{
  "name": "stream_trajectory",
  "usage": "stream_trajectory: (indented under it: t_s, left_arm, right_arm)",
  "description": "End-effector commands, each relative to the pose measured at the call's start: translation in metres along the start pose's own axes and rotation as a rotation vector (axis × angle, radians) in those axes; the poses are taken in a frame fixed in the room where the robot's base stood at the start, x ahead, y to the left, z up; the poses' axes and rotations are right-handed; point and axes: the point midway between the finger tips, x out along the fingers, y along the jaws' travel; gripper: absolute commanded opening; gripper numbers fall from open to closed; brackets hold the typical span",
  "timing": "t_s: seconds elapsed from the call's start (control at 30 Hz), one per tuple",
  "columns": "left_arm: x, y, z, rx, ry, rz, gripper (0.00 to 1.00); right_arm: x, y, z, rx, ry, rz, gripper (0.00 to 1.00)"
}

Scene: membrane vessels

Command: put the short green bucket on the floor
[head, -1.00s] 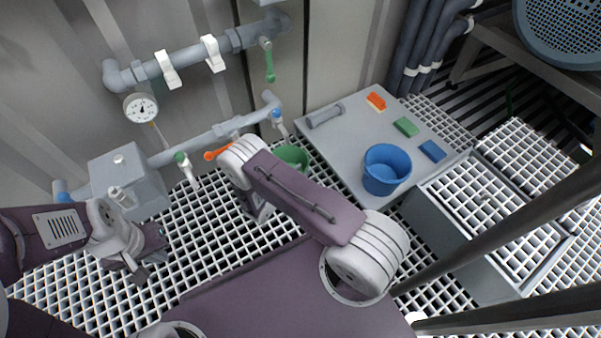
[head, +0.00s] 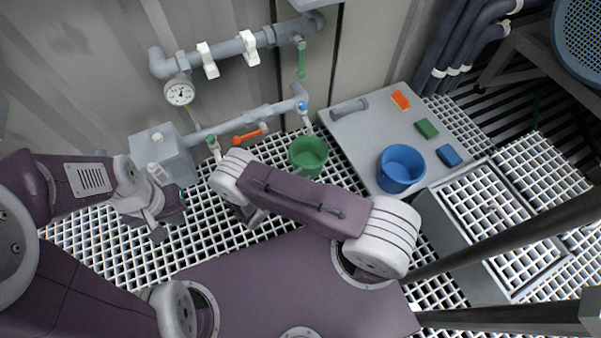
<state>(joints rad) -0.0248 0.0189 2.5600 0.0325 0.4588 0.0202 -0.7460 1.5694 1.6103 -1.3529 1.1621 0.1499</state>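The short green bucket (head: 308,157) is in the head view, upright and open at the top, just left of the grey platform. It is below a blue-handled tap, and I cannot tell what its base rests on. My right gripper (head: 252,217) is mostly hidden under its own arm, left of and nearer than the bucket, apart from it. My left gripper (head: 168,222) is further left over the grating floor (head: 225,255), empty, its fingers seeming apart, far from the bucket.
A blue bucket (head: 401,167) stands on the grey platform (head: 365,140) with orange, green and blue blocks and a grey cylinder. Pipes with taps, an orange lever (head: 250,135) and a gauge (head: 180,92) run along the wall. Dark rails cross the lower right.

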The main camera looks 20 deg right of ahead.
Motion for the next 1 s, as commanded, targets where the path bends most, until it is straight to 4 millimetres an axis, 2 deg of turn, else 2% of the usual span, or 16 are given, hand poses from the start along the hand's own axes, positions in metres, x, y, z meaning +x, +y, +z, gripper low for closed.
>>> stream_trajectory:
  t_s: [0.13, 0.27, 0.37, 0.5, 0.6, 0.7, 0.83, 1.0]
  left_arm:
    - [0.000, 0.000, 0.000, 0.000, 0.000, 0.000, 0.00]
    - [0.000, 0.000, 0.000, 0.000, 0.000, 0.000, 0.00]
    - [0.000, 0.000, 0.000, 0.000, 0.000, 0.000, 0.00]
    - [0.000, 0.000, 0.000, 0.000, 0.000, 0.000, 0.00]
    - [0.000, 0.000, 0.000, 0.000, 0.000, 0.000, 0.00]
    - [0.000, 0.000, 0.000, 0.000, 0.000, 0.000, 0.00]
    - [0.000, 0.000, 0.000, 0.000, 0.000, 0.000, 0.00]
    - [0.000, 0.000, 0.000, 0.000, 0.000, 0.000, 0.00]
  right_arm:
    - [-0.001, -0.001, 0.003, 0.015, 0.006, -0.020, 0.27]
    - [-0.007, -0.014, 0.037, 0.160, 0.074, -0.200, 0.27]
    - [-0.023, -0.039, 0.076, 0.378, 0.180, -0.442, 0.27]
    - [-0.061, -0.070, 0.122, 0.771, 0.357, -0.764, 0.27]
    - [-0.093, -0.080, 0.150, 1.099, 0.485, -0.946, 0.27]
    - [-0.115, -0.081, 0.172, 1.403, 0.586, -1.061, 0.27]
    - [-0.130, -0.080, 0.193, 1.682, 0.661, -1.130, 0.27]
    - [-0.134, -0.078, 0.201, 1.806, 0.689, -1.151, 0.27]
